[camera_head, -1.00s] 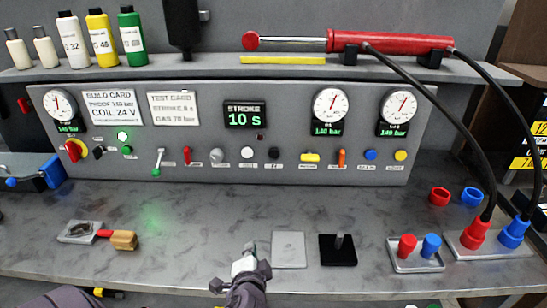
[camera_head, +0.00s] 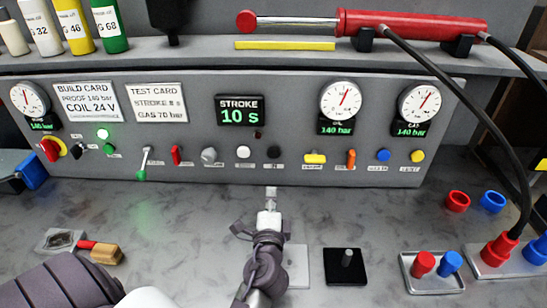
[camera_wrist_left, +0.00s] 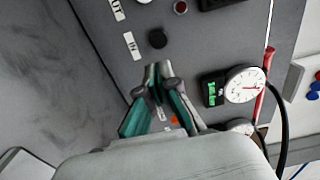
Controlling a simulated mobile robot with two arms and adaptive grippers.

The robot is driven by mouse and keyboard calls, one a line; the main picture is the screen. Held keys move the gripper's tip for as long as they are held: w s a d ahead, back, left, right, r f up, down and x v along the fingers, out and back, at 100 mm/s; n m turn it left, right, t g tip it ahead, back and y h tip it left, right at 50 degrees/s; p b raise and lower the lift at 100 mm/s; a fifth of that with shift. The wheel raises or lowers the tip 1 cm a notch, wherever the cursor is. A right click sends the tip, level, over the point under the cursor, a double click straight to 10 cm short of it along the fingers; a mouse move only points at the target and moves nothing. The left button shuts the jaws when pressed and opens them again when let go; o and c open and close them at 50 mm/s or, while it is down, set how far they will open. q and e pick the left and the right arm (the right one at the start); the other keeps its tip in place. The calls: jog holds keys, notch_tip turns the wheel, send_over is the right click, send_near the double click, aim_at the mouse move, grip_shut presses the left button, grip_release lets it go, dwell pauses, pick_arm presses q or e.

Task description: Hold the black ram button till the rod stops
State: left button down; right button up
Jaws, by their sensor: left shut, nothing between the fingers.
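The black button (camera_head: 274,152) is on the grey front panel, right of a white button (camera_head: 243,152). In the left wrist view the black button (camera_wrist_left: 157,38) sits beside an "IN" label, just beyond the fingertips. My left gripper (camera_head: 271,190) is shut and empty, below and in front of the black button, with a visible gap. Its closed fingertips also show in the left wrist view (camera_wrist_left: 157,68). The red ram (camera_head: 415,24) lies on the shelf, its silver rod (camera_head: 295,24) sticking out left to a red end knob (camera_head: 246,21). My right gripper is not in view.
The stroke display (camera_head: 240,110) reads 10 s. The oil gauge (camera_head: 341,101) and gas gauge (camera_head: 420,104) each read 140 bar. A red lamp (camera_head: 258,135) above the buttons looks dark. A black block with a peg (camera_head: 346,267) stands right of my arm.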

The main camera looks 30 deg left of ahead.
pick_arm(q)
jog(key=p, duration=0.3)
send_near(274, 154)
jog(key=p+x, duration=0.1)
jog(key=x, duration=0.4)
jog(key=shift+w+a+r, duration=0.1)
jog(key=shift+w+a, duration=0.15)
jog(key=shift+w, duration=0.1)
jog(key=shift+w+a, duration=0.35)
jog(key=shift+w, duration=0.35)
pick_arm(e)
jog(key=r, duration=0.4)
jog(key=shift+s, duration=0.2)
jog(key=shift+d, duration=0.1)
